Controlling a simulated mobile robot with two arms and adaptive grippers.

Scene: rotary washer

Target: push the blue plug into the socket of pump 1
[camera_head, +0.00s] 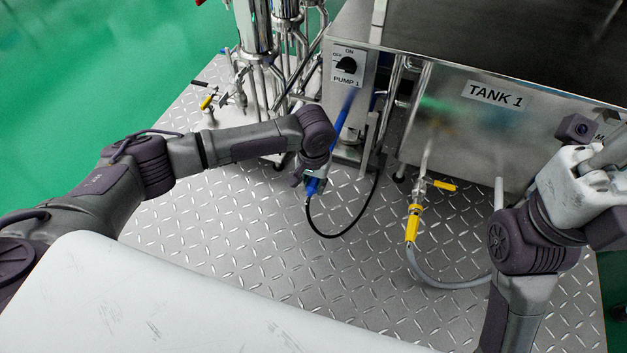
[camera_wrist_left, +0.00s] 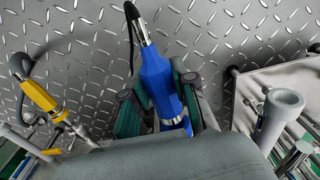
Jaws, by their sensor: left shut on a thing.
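The blue plug (camera_head: 313,187) is in my left gripper (camera_head: 310,176), in front of the pump 1 box (camera_head: 347,85). In the left wrist view the blue plug (camera_wrist_left: 157,78) sits between the green-padded fingers of the left gripper (camera_wrist_left: 160,108), with its cable end pointing away from the wrist. Its black cable (camera_head: 345,232) loops over the floor and back up to the right. I cannot make out the socket of pump 1. My right arm's wrist (camera_head: 572,185) is at the right, but its fingers cannot be made out.
The tank 1 cabinet (camera_head: 490,125) stands to the right of the pump. A yellow-handled valve with a yellow hose coupling (camera_head: 412,228) is in front of it. Steel pipes and a small yellow valve (camera_head: 207,102) are at upper left. The patterned metal floor (camera_head: 250,225) has free room.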

